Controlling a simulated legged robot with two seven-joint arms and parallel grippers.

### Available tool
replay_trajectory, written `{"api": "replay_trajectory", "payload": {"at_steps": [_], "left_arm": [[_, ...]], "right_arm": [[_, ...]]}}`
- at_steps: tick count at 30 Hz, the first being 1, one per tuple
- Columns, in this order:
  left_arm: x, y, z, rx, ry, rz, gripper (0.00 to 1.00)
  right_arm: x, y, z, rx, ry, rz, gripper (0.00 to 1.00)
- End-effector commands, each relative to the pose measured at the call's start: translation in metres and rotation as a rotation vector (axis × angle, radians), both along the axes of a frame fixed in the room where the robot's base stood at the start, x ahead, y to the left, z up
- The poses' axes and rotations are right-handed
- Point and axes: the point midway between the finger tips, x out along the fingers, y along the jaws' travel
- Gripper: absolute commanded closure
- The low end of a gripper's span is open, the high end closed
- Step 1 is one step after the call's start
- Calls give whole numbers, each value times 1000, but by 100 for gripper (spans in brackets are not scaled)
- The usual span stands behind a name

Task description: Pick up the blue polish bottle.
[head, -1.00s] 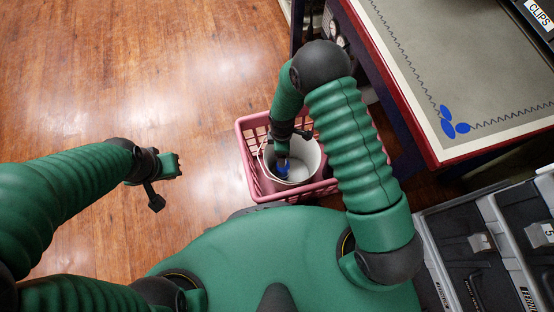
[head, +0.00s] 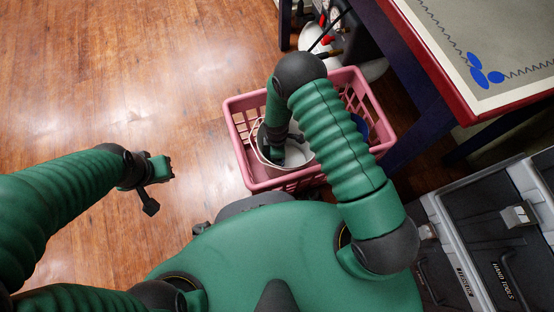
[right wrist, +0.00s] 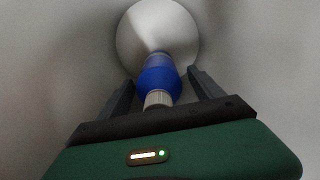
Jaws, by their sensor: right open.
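The blue polish bottle (right wrist: 158,80) shows in the right wrist view, with a pale cap toward me. It lies between the two dark fingers of my right gripper (right wrist: 162,90), which is open, with gaps on both sides. In the head view my right gripper (head: 273,155) reaches down into a white bucket (head: 300,153), and the bottle is hidden there. My left gripper (head: 160,184) hangs over bare floor at the left; its jaw state is unclear.
The bucket stands in a pink basket (head: 244,104), with a blue item (head: 360,127) at its right side. A red-edged table (head: 455,105) is at upper right, and grey tool cases (head: 490,225) at lower right. Wood floor (head: 130,70) at left is clear.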

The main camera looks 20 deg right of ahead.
Motion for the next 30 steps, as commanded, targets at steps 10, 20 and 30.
{"api": "replay_trajectory", "payload": {"at_steps": [10, 20, 30], "left_arm": [[0, 0, -2, 0, -1, 0, 100], [0, 0, -2, 0, -1, 0, 100], [0, 0, -2, 0, -1, 0, 100]], "right_arm": [[1, 0, -2, 0, -2, -1, 40], [1, 0, -2, 0, -2, -1, 83], [1, 0, -2, 0, -2, -1, 100]]}}
